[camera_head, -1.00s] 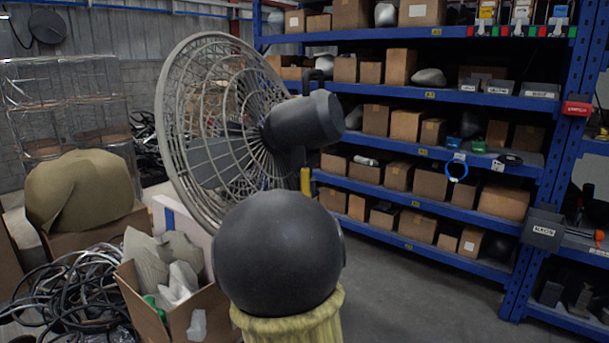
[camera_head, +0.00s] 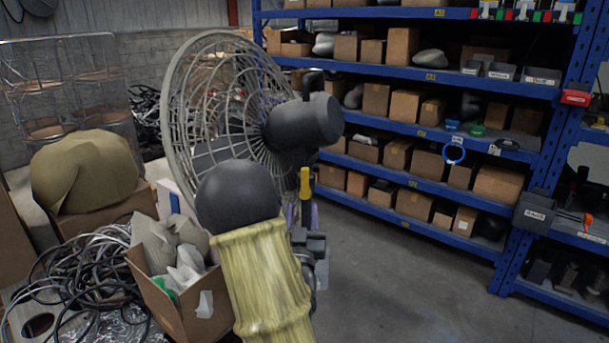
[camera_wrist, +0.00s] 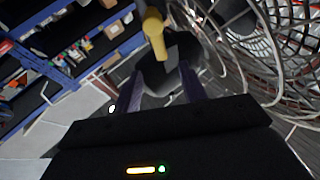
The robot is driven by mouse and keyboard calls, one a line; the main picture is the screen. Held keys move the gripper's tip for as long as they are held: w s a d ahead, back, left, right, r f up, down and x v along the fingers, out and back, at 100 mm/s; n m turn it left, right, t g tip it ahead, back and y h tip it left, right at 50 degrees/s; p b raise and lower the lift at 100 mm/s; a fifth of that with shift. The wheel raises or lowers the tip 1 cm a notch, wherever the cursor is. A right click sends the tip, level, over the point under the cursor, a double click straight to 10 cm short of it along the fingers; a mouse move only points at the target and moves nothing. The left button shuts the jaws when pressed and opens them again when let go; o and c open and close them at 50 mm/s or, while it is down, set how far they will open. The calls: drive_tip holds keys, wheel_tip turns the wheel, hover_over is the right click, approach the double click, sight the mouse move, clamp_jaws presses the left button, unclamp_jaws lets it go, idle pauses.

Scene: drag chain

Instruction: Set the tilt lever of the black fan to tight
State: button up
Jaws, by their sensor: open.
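The black fan has a round wire grille (camera_head: 195,100) on the left and a dark motor housing (camera_head: 305,120) on the right. Its yellow tilt lever (camera_head: 305,184) hangs upright below the housing. In the wrist view the lever (camera_wrist: 154,32) shows at top centre, with a dark fan part (camera_wrist: 163,75) below it. My gripper (camera_wrist: 163,85) has its two purple fingers apart, either side of that dark part; the lever appears just beyond the fingertips, not held. Contact cannot be told. In the head view my arm hides much of the gripper and fan stand.
Blue shelving (camera_head: 420,130) with several boxes stands behind and right. An open carton (camera_head: 180,305) with pale items and a tangle of cables (camera_head: 85,265) lie at the lower left. Grey floor (camera_head: 410,290) is clear on the right.

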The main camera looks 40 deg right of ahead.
sight(305, 180)
drive_tip(key=shift+w+d+r+p, duration=0.1)
drive_tip(key=shift+r+p, duration=0.15)
drive_tip(key=shift+p, duration=0.15)
drive_tip(key=p+x, duration=0.6)
drive_tip(key=x, duration=0.2)
drive_tip(key=shift+w+d+f, duration=0.1)
drive_tip(key=shift+w+d, duration=0.15)
drive_tip(key=shift+d, duration=0.05)
clamp_jaws()
